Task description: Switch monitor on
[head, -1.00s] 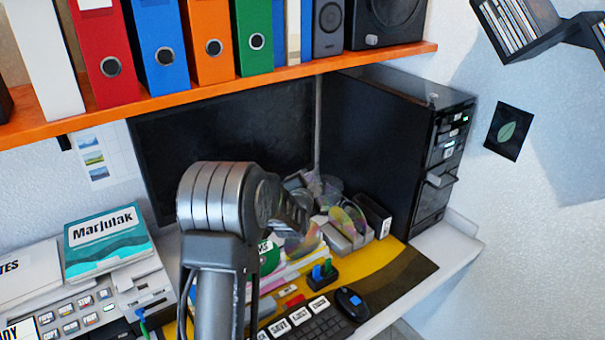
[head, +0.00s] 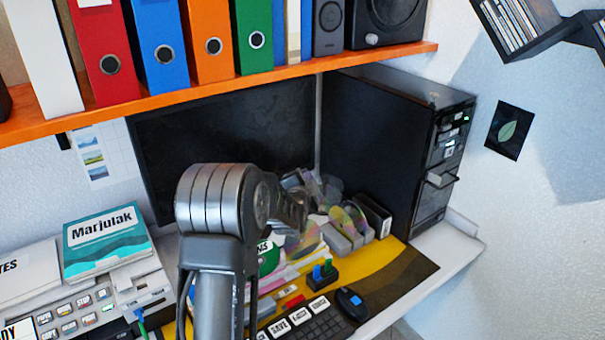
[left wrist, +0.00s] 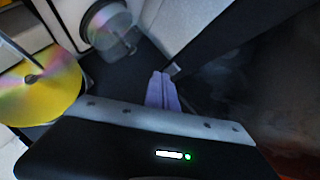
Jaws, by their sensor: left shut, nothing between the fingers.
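The monitor (head: 225,130) stands at the back of the desk under the orange shelf, and its screen is dark. My left arm crosses in front of the monitor's lower part and hides some of it. My left gripper (head: 305,190) is near the monitor's lower right, by the clear discs; its fingertips are hard to make out there. In the left wrist view the fingers (left wrist: 163,88) are together and empty, beside a dark surface at the right. I cannot tell whether they touch it. No power button can be made out. My right gripper is not in view.
A black computer tower (head: 385,150) stands right of the monitor. Loose discs and a grey disc rack (head: 348,232) sit below the gripper. A keyboard (head: 310,320) and mouse (head: 351,303) lie in front. The orange shelf (head: 225,88) hangs above.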

